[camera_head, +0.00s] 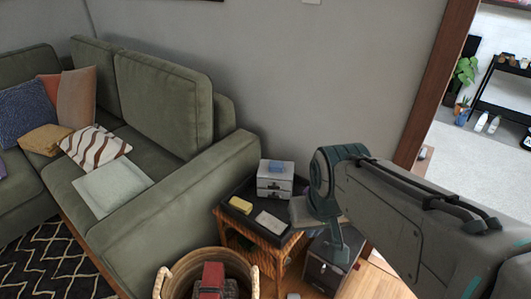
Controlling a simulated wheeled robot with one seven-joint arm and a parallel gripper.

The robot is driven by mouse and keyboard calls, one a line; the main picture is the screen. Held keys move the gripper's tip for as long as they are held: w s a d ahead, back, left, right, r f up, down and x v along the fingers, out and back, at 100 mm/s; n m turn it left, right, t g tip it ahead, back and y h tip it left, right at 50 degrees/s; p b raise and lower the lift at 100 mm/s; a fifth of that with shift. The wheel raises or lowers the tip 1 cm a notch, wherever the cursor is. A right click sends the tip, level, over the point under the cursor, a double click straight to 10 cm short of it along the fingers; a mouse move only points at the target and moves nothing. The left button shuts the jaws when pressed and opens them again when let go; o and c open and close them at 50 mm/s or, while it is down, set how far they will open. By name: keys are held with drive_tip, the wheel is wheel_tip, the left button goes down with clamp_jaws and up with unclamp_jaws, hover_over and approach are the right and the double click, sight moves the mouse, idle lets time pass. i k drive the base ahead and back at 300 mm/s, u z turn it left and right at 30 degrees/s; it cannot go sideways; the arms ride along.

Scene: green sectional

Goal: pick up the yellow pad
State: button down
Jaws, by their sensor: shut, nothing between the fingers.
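The yellow pad (241,205) is a small yellow block lying flat on the dark top of the wicker side table (262,233), near its left corner. My arm reaches in from the lower right and bends down at the table's right side. My gripper (339,254) points downward there, to the right of the pad and apart from it. It is small and partly hidden by my arm's own links; it looks shut and holds nothing.
A pale block (270,222) lies right of the pad, and a white drawer box (275,182) with a blue item (276,166) stands behind. A green sofa (190,225) borders the left. A basket (166,284) stands in front, and a dark cabinet (322,275) below my gripper.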

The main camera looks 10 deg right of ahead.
sight(243, 207)
drive_tip(key=k, duration=1.25)
drive_tip(key=u, duration=0.65)
drive_tip(key=i, duration=1.5)
drive_tip(key=z, duration=0.65)
